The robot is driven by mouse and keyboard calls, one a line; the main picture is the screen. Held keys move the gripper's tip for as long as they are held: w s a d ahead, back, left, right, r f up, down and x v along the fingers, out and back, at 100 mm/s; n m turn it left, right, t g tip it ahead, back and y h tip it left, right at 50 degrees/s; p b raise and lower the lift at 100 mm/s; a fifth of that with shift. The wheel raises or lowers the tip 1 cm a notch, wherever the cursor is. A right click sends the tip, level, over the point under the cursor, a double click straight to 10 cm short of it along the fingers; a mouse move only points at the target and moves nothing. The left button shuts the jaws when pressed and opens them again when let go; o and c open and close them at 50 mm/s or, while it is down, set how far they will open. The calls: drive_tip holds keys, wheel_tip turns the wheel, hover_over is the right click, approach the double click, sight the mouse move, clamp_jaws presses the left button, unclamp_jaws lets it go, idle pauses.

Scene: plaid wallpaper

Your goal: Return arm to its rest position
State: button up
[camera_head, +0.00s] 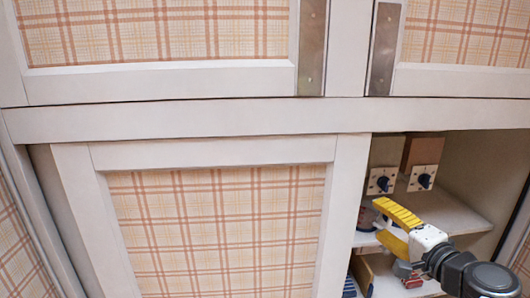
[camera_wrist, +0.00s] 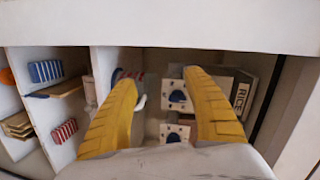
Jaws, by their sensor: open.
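My gripper (camera_head: 396,228) is at the lower right of the head view, in front of the open part of a white cabinet. In the wrist view my gripper (camera_wrist: 158,105) shows two yellow fingers spread wide apart. Nothing is held between them. Beyond the fingers are pale plates with dark blue knobs on box-like objects inside the cabinet; the left one (camera_head: 381,181) hangs or stands on the shelf beside a brown one (camera_head: 422,178). My arm comes in from the lower right corner.
A plaid-panelled sliding door (camera_head: 222,230) covers the cabinet's left part. A shelf (camera_head: 450,211) crosses the opening. In the wrist view, a box marked RICE (camera_wrist: 240,97) stands at right, and striped items (camera_wrist: 46,71) lie in compartments at left.

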drive_tip(key=s+a+f+n+g+y, duration=0.1)
drive_tip(key=s+a+f+n+g, duration=0.15)
drive_tip(key=a, duration=0.25)
drive_tip(key=s+a+f+n+g, duration=0.2)
drive_tip(key=a+n, duration=0.1)
drive_tip(key=a, duration=0.2)
drive_tip(key=s+a+f+n+g+h, duration=0.2)
drive_tip(key=s+f+n+g+h, duration=0.1)
drive_tip(key=s+n, duration=0.5)
drive_tip(key=shift+s+f+g, duration=0.55)
drive_tip(key=shift+s+f, duration=0.6)
drive_tip(key=shift+s, duration=0.4)
